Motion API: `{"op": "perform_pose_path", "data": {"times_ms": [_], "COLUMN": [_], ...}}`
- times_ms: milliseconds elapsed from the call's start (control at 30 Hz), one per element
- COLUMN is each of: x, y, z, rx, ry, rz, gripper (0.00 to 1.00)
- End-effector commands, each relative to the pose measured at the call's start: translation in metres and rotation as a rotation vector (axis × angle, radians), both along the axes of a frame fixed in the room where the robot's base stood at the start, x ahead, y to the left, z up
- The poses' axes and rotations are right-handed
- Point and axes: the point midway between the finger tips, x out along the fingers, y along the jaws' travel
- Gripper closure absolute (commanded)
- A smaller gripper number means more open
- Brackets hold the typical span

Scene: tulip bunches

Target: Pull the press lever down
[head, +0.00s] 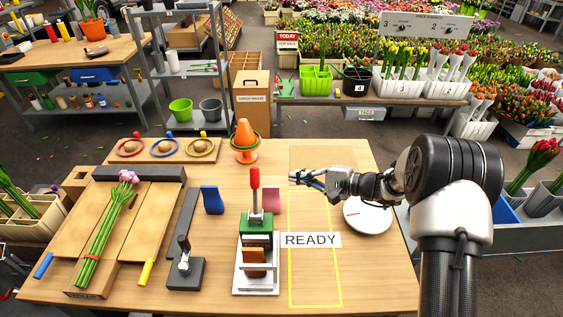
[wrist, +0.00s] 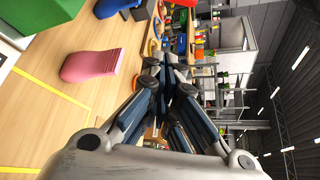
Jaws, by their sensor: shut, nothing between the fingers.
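The press (head: 257,265) stands upright on the wooden table, with a green head, a white base and a brown block inside. Its lever (head: 254,190) points straight up, a grey rod with a red grip on top. My gripper (head: 293,179) is to the right of the red grip, apart from it, shut and empty. In the wrist view my gripper (wrist: 172,66) has its fingers together. A green part that looks like the press head (wrist: 58,12) is cut off at the upper left there. I cannot make out the lever in that view.
A pink block (head: 270,199) stands right behind the press, with a blue block (head: 212,200) to the left. A black-handled tool (head: 185,262) lies left of the press. A READY sign (head: 311,240) and a white dial (head: 368,215) are to the right. An orange cone (head: 244,136) stands behind.

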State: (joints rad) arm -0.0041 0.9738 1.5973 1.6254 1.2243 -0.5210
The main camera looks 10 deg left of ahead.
Motion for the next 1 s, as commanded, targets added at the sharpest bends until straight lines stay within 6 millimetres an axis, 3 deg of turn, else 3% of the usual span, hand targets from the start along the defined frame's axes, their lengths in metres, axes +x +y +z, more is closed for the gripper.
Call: {"op": "perform_pose_path", "data": {"times_ms": [167,600,800,1000], "x": [0.004,0.023,0.0,-0.01], "y": [0.013,0.098,0.094,0.094], "z": [-0.006,-0.031,-0.013,-0.008], "rx": [0.007,0.005,0.005,0.004], "ry": [0.001,0.001,0.003,0.003], "rz": [-0.004,-0.002,-0.006,-0.005], "gripper": [1.0,1.0,1.0,1.0]}}
